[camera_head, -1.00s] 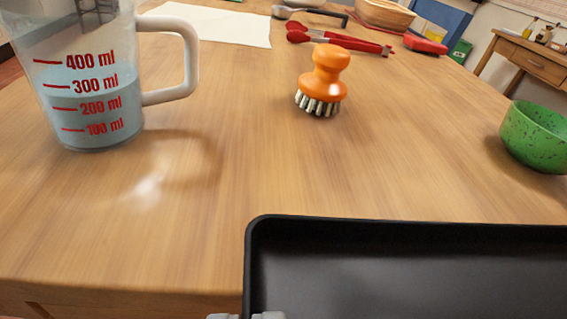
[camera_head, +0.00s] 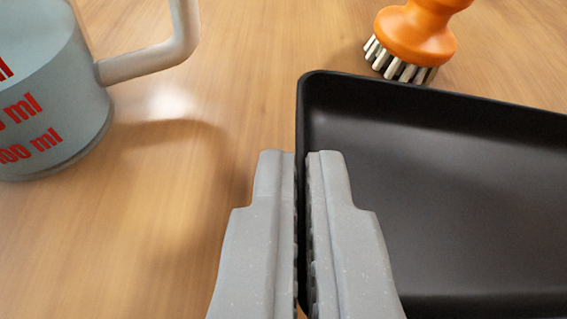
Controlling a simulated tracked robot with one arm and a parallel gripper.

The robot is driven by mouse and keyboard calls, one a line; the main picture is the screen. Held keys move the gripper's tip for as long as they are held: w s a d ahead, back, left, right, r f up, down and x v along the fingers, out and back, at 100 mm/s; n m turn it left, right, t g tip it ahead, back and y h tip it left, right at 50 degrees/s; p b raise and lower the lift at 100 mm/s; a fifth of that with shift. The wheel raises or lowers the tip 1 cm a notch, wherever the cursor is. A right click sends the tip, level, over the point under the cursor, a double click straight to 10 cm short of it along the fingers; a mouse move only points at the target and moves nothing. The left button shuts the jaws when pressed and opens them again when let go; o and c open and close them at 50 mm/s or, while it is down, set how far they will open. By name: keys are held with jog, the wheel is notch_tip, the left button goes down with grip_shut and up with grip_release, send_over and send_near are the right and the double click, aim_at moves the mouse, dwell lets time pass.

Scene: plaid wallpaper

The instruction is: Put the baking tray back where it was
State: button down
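The black rectangular baking tray (camera_head: 440,190) is at the right, with its right part out of frame. My gripper (camera_head: 300,155) is at the tray's left side. Its two grey fingers stand on either side of the left wall, one outside and one inside, with only a thin dark strip between them. The gripper is shut on that wall. Whether the tray rests on the table or is slightly raised, I cannot tell.
A measuring jug (camera_head: 45,90) with bluish liquid stands on the wooden table (camera_head: 150,240) to the left, its handle towards the tray. An orange brush (camera_head: 415,38) stands just behind the tray. The table between jug and gripper is clear.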

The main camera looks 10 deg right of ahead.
jog(key=shift+w+a+f, duration=0.1)
jog(key=shift+w, duration=0.35)
notch_tip(320, 180, down, 4)
jog(key=shift+r+b, duration=0.2)
jog(key=shift+b, duration=0.65)
jog(key=shift+r, duration=0.1)
jog(key=shift+s, duration=0.1)
jog(key=c, duration=1.7)
grip_release()
jog(key=shift+s+r, duration=0.15)
jog(key=shift+s, duration=0.1)
jog(key=p+v, duration=0.2)
jog(key=v, duration=0.9)
jog(key=shift+s+r, duration=0.1)
jog(key=shift+s, duration=0.1)
